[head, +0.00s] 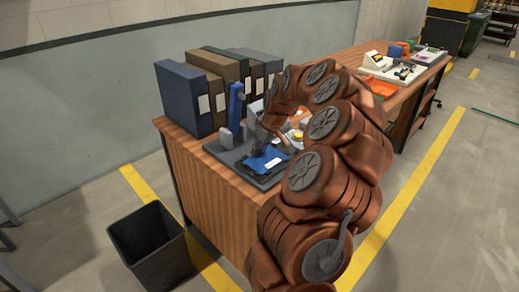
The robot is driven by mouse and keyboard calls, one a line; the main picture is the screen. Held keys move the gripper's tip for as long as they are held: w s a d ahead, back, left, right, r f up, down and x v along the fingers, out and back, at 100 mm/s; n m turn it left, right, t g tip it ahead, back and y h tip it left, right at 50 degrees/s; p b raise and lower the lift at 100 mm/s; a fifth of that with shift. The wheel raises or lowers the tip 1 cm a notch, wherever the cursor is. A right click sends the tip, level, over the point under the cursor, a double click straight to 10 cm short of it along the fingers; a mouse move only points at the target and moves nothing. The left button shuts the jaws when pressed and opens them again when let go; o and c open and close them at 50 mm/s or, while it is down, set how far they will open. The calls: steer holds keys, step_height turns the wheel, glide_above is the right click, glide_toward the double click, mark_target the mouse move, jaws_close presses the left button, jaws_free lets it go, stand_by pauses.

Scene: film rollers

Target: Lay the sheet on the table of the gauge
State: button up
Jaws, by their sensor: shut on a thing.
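The gauge stands on the near wooden desk, with an upright blue column (236,106) on a grey base (226,154). A small blue sheet (262,163) is low over the front part of the base, seemingly level. I cannot tell from this view whether it touches the table of the gauge. My gripper (261,147) is at the sheet, shut on it, with the fingers small and dark in the picture. My copper-coloured arm reaches over the desk from the right and hides part of the gauge's right side.
Several upright binders (184,97) stand behind the gauge along the wall. A black bin (150,245) is on the floor at the desk's left front. A second bench (408,85) with trays and tools, including an orange tray (380,87), is at the upper right.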

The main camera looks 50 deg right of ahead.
steer(key=o, duration=1)
steer(key=shift+o, duration=0.3)
steer(key=o, duration=0.4)
steer(key=shift+r+p, duration=0.85)
steer(key=shift+r, duration=2.7)
